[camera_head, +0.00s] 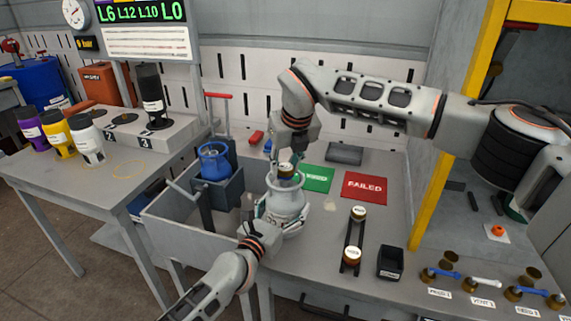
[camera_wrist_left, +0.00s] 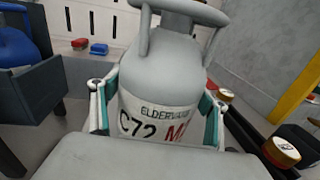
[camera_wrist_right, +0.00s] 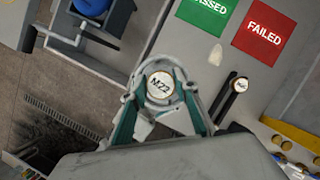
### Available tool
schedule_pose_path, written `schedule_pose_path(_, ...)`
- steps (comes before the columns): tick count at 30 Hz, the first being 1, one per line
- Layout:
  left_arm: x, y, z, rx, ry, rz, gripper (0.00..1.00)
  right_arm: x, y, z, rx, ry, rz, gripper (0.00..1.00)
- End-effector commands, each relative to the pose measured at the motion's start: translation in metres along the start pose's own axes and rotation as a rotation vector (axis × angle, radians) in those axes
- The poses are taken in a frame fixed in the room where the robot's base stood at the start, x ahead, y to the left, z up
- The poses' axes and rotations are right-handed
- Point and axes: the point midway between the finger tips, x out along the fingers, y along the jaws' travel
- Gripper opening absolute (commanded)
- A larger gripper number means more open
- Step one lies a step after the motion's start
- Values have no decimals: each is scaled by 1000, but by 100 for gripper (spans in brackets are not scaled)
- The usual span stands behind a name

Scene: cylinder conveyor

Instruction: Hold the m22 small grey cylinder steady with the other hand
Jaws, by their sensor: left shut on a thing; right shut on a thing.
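The small grey cylinder (camera_head: 287,200) stands upright in the middle of the head view, at the right side of a grey bin. In the left wrist view its body (camera_wrist_left: 160,88) carries the lettering "ELDERVALE" and "C72", with red lettering partly cut off. My left gripper (camera_head: 281,214) is shut on the body, one finger on each side. My right gripper (camera_head: 288,165) is above the cylinder, its fingers shut around a brass cap with a white top (camera_head: 286,171) at the collar. In the right wrist view this cap (camera_wrist_right: 160,86) reads "M22". The cap's lower end is hidden.
A blue cylinder (camera_head: 214,162) sits in a grey holder at the left. Green (camera_head: 316,178) and red "FAILED" (camera_head: 364,187) mats lie behind. Two brass caps (camera_head: 358,213) (camera_head: 351,256) stand on a black rack at the right, beside a small black box (camera_head: 390,262).

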Motion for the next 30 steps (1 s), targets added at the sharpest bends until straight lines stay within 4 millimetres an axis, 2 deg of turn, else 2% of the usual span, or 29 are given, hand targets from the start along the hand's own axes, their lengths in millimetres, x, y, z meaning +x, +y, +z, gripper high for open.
schedule_pose_path(9, 0, 0, -1, 0, 2, 0, 49, 1, 0, 0, 335, -1, -143, 0)
schedule_pose_path(17, 0, 0, -1, 0, 2, 0, 49, 1, -1, 0, 368, 0, -154, 0)
schedule_pose_path(18, 0, 0, -1, 0, 2, 0, 49, 1, -1, 0, 367, 0, -154, 32)
schedule_pose_path(19, 0, 0, -1, 0, 2, 0, 49, 1, -1, 0, 367, 0, -154, 40)
schedule_pose_path(20, 0, 0, -1, 0, 2, 0, 49, 1, -1, 0, 367, 0, -154, 44)
schedule_pose_path(30, 0, 0, -1, 0, 2, 0, 49, 0, 0, 0, 365, 0, -152, 44)
